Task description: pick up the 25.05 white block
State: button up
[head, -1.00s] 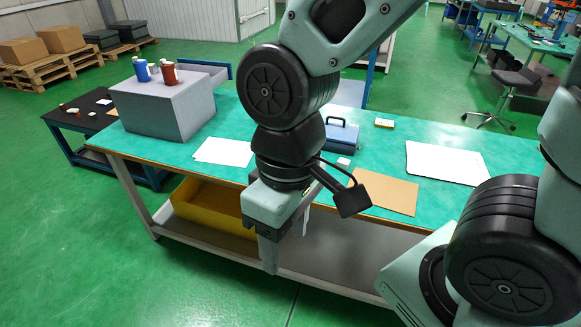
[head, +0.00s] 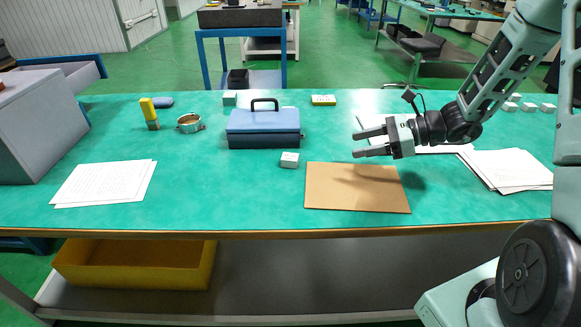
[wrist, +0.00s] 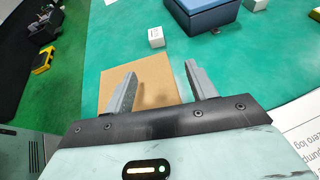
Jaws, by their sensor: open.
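A small white block (head: 289,159) with dark print on it stands on the green table, in front of the blue case; the print is too small to read. It also shows in the wrist view (wrist: 156,37), beyond my fingertips. My gripper (head: 357,143) is open and empty, above the table to the right of this block. Its fingers point left in the head view. In the wrist view, my gripper (wrist: 160,70) has its two fingers apart over the brown sheet. Several other small white blocks (head: 510,106) stand at the far right.
The blue case (head: 264,128) stands just behind the block. The brown sheet (head: 357,188) lies flat to the block's right. A metal ring-shaped part (head: 189,123), a yellow item (head: 149,112) and paper sheets (head: 103,184) lie left.

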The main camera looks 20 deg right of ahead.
send_near(298, 158)
jog(key=x, duration=0.3)
jog(key=shift+w+f, duration=0.15)
jog(key=shift+w, duration=0.2)
jog(key=shift+x, duration=3.1)
jog(key=shift+s+a, duration=0.1)
jog(key=shift+s, duration=0.05)
jog(key=c, duration=1.2)
